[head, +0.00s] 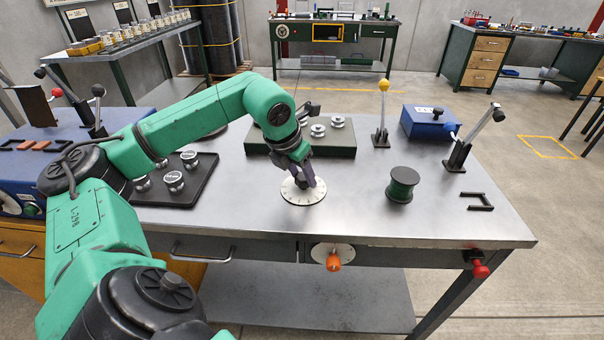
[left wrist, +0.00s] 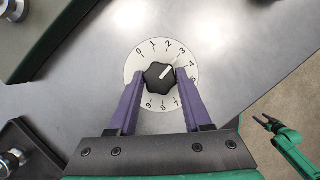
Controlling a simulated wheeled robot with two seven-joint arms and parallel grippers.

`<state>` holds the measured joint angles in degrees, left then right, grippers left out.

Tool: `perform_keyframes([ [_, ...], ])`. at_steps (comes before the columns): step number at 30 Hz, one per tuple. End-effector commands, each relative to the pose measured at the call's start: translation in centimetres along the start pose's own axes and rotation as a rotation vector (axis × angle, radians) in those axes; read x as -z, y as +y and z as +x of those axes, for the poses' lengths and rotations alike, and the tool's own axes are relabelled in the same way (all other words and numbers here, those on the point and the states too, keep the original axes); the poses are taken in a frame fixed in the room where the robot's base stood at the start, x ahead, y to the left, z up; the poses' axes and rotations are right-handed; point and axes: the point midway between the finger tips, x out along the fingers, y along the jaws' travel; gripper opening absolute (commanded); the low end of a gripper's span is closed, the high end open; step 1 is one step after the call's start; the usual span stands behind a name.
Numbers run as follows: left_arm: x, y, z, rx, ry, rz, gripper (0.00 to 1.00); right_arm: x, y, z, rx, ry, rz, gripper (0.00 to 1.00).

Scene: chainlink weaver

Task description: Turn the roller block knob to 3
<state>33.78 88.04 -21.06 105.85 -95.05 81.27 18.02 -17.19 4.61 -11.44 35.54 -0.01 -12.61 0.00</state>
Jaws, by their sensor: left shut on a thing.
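A black fluted knob (left wrist: 159,76) sits in the middle of a white round dial (head: 297,195) on the steel table top. In the left wrist view the dial (left wrist: 134,72) has numbers around its edge, and the knob's white pointer line aims up and right, at about the 3. My left gripper (head: 308,182) reaches down over the dial. In the left wrist view its two purple fingers (left wrist: 160,82) are shut on the knob, one on each side. What looks like my right gripper (left wrist: 268,122) is small at the lower right of that view, away from the knob.
A dark green block (head: 315,147) with metal rollers stands behind the dial. A black tray (head: 182,190) is to the left and a green spool (head: 402,184) to the right. A yellow-topped lever (head: 381,115) stands behind. An orange knob (head: 333,262) is on the table's front.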

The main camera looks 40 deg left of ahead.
Motion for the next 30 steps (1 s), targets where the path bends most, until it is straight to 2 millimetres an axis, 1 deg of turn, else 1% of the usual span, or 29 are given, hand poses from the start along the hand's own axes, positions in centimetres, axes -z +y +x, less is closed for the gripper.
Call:
perform_keyframes([
  [1, 0.0, 0.0, 0.0, -0.001, 0.000, 0.000, 0.61, 0.0, 0.0, 0.0, 0.000, 0.000, 0.000, 0.67],
  [2, 0.0, 0.0, 0.0, -0.001, 0.000, 0.000, 0.72, 0.0, 0.0, 0.0, 0.000, 0.000, 0.000, 0.67],
  [3, 0.0, 0.0, 0.0, 0.000, 0.000, 0.000, 0.79, 0.0, 0.0, 0.0, 0.000, 0.000, 0.000, 0.67],
  [11, 0.0, 0.0, 0.0, 0.000, 0.000, 0.001, 0.79, 0.0, -0.1, 0.0, 0.001, 0.000, 0.000, 0.67],
  [14, 0.0, 0.0, -0.5, 0.000, -0.001, 0.000, 0.79, 0.0, -0.1, 0.1, 0.001, 0.000, 0.000, 0.67],
  [17, -0.1, 0.1, -2.1, -0.002, -0.004, 0.000, 0.79, 0.0, -0.1, 0.2, 0.001, 0.000, 0.000, 0.67],
  [20, -0.1, 0.1, -4.9, -0.001, -0.006, 0.000, 0.79, 0.0, -0.1, 0.1, 0.001, 0.000, 0.000, 0.67],
  [21, -0.1, 0.1, -6.2, -0.002, -0.006, 0.001, 0.79, 0.0, -0.1, 0.1, 0.001, 0.000, 0.000, 0.67],
  [25, -0.2, 0.0, -10.4, -0.001, -0.004, 0.001, 0.79, 0.1, -0.1, -0.9, 0.002, 0.000, 0.000, 0.67],
  [27, -0.2, 0.0, -12.2, 0.000, -0.004, 0.001, 0.79, 0.1, -0.1, -1.4, 0.002, 0.000, 0.000, 0.67],
  [30, -0.1, 0.1, -13.9, -0.001, -0.001, 0.000, 0.79, 0.2, -0.1, -1.9, 0.002, 0.000, 0.000, 0.67],
])
